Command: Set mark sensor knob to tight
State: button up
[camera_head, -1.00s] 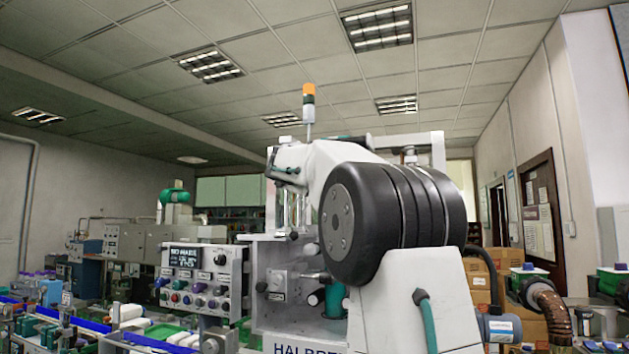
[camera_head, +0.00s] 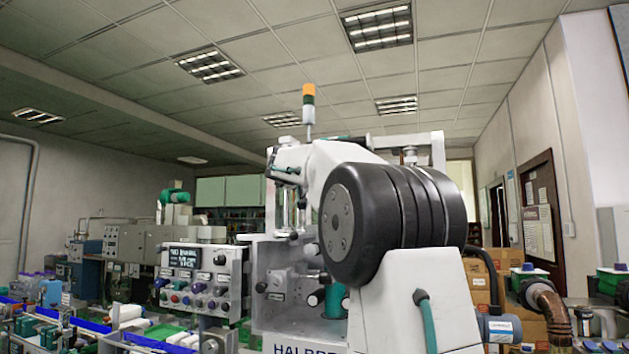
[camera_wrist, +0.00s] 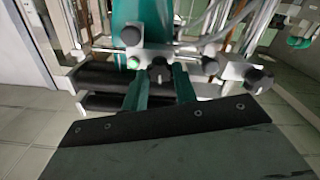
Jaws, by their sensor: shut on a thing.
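In the wrist view, my gripper (camera_wrist: 160,74) has two teal fingers, one on each side of a black knob (camera_wrist: 158,70) on a small metal bracket. The fingers are shut on this knob; no label on it is readable, so I cannot confirm its name or setting. In the head view my gripper is hidden behind my white arm with its large black joint. A control panel (camera_head: 203,280) with a lit display (camera_head: 185,258) and several coloured knobs stands left of my arm. The display text is too small to read surely.
In the wrist view, other black knobs (camera_wrist: 258,80) sit right of the held one, and dark rollers (camera_wrist: 108,77) lie at its left. Metal rods and brackets crowd close around my fingers. In the head view, a signal tower (camera_head: 309,105) rises above the machine and cardboard boxes (camera_head: 480,275) stand behind at right.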

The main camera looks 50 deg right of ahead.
jog(key=shift+f+m, duration=0.1)
jog(key=shift+m, duration=0.4)
jog(key=o, duration=1)
jog(key=v, duration=0.7)
jog(key=shift+s+a, duration=0.15)
jog(key=shift+a, duration=0.2)
jog(key=shift+a, duration=0.1)
